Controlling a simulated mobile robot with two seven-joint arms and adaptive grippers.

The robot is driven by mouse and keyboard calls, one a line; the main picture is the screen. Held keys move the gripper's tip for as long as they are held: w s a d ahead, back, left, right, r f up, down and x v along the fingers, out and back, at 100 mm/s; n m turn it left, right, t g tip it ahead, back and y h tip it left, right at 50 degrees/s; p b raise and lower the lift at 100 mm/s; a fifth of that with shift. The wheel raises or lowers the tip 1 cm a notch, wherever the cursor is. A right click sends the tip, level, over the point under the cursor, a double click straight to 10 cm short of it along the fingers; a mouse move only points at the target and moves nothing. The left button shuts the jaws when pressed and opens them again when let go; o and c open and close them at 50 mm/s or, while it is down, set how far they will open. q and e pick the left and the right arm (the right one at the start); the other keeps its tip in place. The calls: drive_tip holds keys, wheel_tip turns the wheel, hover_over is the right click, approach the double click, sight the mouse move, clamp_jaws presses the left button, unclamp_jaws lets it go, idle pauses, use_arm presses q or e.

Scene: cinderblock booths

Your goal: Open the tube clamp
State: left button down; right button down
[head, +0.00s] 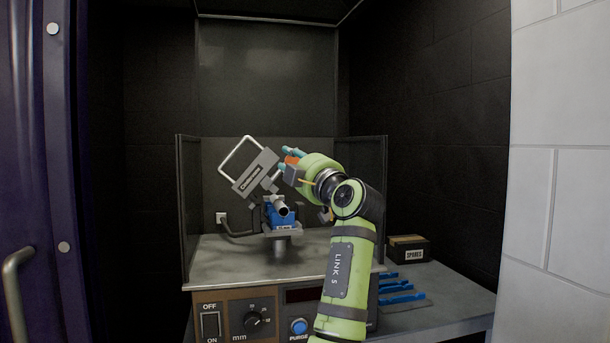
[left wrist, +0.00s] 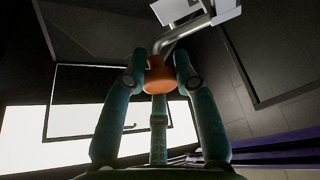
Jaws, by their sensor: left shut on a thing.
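The tube clamp (head: 281,215) stands on a post at the middle of the bench unit, with a blue body and a pale round tube end facing me. A grey labelled plate (head: 258,174) with a wire-like loop sits tilted above it. My left gripper (head: 291,157) is up at the right of that plate, its teal fingers shut on an orange knob (left wrist: 158,76). In the left wrist view the knob sits between the fingertips (left wrist: 158,70), on a bent grey rod (left wrist: 176,36) leading to a pale grey part. My right gripper is not in view.
The unit's front panel has an OFF/ON switch (head: 211,324), a dial (head: 253,320) and a blue PURGE button (head: 299,326). Dark panels (head: 180,210) flank the clamp. A SPARES box (head: 409,248) and several blue pieces (head: 402,299) lie on the right shelf.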

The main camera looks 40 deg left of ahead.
use_arm(q)
drive_tip(key=shift+s+a+r+n+g+h+p, duration=0.15)
drive_tip(key=shift+s+a+r+n+g+p, duration=0.2)
drive_tip(key=shift+s+a+n, duration=0.4)
drive_tip(key=shift+s+a+r+n+g+h+p, duration=0.25)
drive_tip(key=shift+s+a+r+n, duration=0.25)
drive_tip(key=shift+n, duration=0.5)
drive_tip(key=shift+s+a+r+n+g+h+p, duration=0.1)
drive_tip(key=shift+s+a+r+n+g+p, duration=0.25)
drive_tip(key=shift+s+n, duration=0.45)
drive_tip(key=c, duration=0.9)
unclamp_jaws()
drive_tip(key=shift+c, duration=0.2)
drive_tip(key=v, duration=1.2)
drive_tip(key=shift+a, duration=0.1)
